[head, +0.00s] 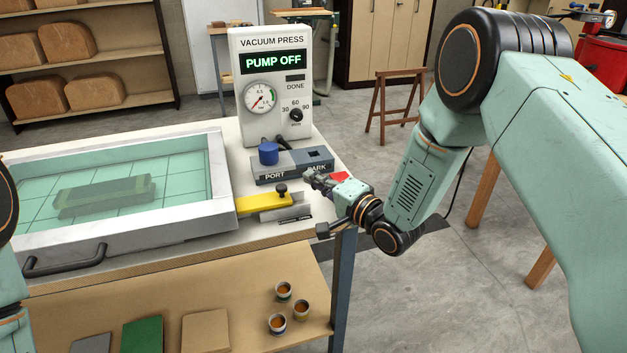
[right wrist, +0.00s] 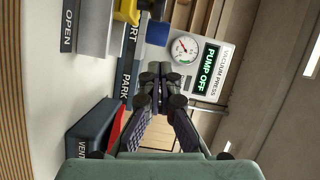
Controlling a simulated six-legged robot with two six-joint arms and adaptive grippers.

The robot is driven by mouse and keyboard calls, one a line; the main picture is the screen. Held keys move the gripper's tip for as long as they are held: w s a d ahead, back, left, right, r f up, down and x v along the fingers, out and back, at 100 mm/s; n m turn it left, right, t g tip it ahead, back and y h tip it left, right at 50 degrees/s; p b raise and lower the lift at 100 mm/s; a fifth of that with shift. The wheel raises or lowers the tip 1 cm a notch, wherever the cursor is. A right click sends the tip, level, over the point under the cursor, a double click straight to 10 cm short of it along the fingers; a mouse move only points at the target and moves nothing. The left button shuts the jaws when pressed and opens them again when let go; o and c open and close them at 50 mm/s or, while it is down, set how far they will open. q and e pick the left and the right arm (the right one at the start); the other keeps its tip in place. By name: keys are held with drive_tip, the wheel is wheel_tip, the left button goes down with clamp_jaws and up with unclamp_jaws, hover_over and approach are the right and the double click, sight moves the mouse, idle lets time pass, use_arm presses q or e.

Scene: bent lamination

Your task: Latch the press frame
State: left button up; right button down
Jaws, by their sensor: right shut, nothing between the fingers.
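The white press frame (head: 222,170) lies flat on the bench around a green translucent sheet, with a black handle (head: 66,262) at its front. A yellow latch lever (head: 262,204) with a black knob (head: 282,189) sticks out from the frame's right side, beside a grey metal bracket (head: 288,213). In the right wrist view, the lever's yellow end (right wrist: 127,10) shows at the top edge. My right gripper (head: 312,177) is shut and empty, right of the knob and apart from it; its fingers (right wrist: 160,76) meet in the right wrist view. My left gripper is out of view.
The vacuum press box (head: 272,85) reads PUMP OFF. A blue plug (head: 268,153) stands on the PORT side of a grey block (head: 290,166); PARK is empty. A red piece (head: 340,177) by a VENT box (right wrist: 88,133) lies near my right gripper. Cups stand on the lower shelf.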

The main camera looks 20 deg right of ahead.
drive_tip(key=p+v, duration=0.1)
drive_tip(key=v, duration=0.9)
drive_tip(key=shift+s+a, duration=0.1)
drive_tip(key=s+f+n+g+h, duration=0.5)
drive_tip(key=s+f+n+g, duration=0.25)
drive_tip(key=s+f, duration=0.7)
drive_tip(key=s+f+n+g+h, duration=0.1)
drive_tip(key=s+f+g, duration=0.3)
drive_tip(key=s, duration=0.6)
drive_tip(key=s+f+n+g+h, duration=0.1)
drive_tip(key=s+f+g, duration=0.3)
drive_tip(key=s, duration=0.7)
drive_tip(key=shift+s+d+f+n, duration=0.3)
drive_tip(key=shift+d+f+n, duration=0.1)
drive_tip(key=shift+n, duration=0.15)
